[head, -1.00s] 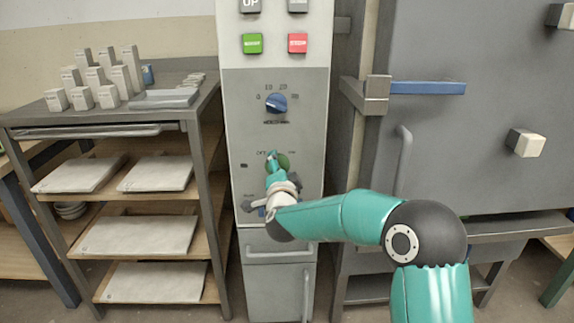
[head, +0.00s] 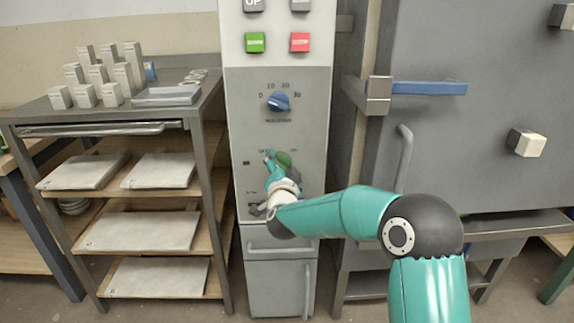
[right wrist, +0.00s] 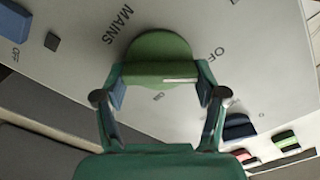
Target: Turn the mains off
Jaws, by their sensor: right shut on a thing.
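The green mains knob (head: 284,159) sits on the front of the grey control panel (head: 240,130), partly hidden by my right gripper (head: 272,163) in the head view. The right wrist view shows the round green knob (right wrist: 160,58) with a raised bar and a white line at the bar's right end. My right gripper (right wrist: 162,88) is shut on this bar, one finger at each end. The word MAINS is printed beside the knob, and an OFF mark lies up and right of the white line. My left gripper is not in view.
A blue knob (head: 278,102) with a number scale is above, with green (head: 255,42) and red (head: 300,42) buttons higher up. A shelf rack (head: 215,150) stands left. A grey cabinet door (head: 440,150) with a handle is close on the right.

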